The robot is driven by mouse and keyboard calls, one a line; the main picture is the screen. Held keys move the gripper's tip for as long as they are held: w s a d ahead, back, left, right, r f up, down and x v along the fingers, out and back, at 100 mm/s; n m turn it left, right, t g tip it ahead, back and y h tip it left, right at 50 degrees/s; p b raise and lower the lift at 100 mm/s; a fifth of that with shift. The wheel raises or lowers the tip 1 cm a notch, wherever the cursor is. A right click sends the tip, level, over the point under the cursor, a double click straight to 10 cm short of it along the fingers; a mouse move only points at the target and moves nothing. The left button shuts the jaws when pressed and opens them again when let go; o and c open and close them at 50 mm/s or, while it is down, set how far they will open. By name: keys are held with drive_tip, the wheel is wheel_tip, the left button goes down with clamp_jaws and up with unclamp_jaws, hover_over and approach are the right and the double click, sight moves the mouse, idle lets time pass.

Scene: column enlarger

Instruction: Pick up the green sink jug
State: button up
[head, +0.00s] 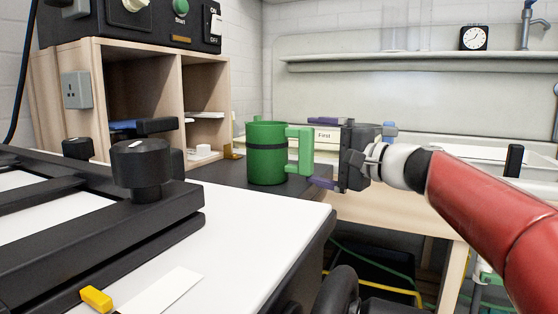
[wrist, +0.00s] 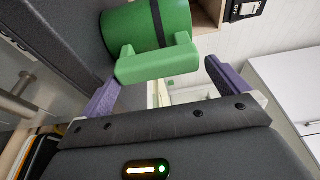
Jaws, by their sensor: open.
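The green jug (head: 266,164) stands upright on the dark counter, with a black band around its body and its handle facing right toward my gripper. My gripper (head: 322,152) is level with the jug, just right of the handle, with its purple fingers apart. In the wrist view the jug (wrist: 148,22) is at the top, and its handle (wrist: 158,66) reaches in between the tips of my gripper (wrist: 160,80). The fingers look apart from the handle on both sides. Exact contact cannot be told.
A wooden shelf unit (head: 143,60) stands behind and left of the jug. The black easel frame with a knob (head: 140,165) lies on the white board (head: 255,215) in front. A pale sink (head: 470,150) and a clock (head: 473,38) are at the back right.

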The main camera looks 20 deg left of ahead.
drive_tip(key=x, duration=0.4)
drive_tip(key=shift+a+f+p, duration=0.15)
drive_tip(key=shift+a+p, duration=0.1)
drive_tip(key=shift+p, duration=0.15)
drive_tip(key=shift+c, duration=0.3)
drive_tip(key=c, duration=1.7)
drive_tip(key=shift+c, duration=0.2)
wheel_tip(320, 180, up, 20)
drive_tip(key=p, duration=0.6)
drive_tip(key=shift+s, duration=0.1)
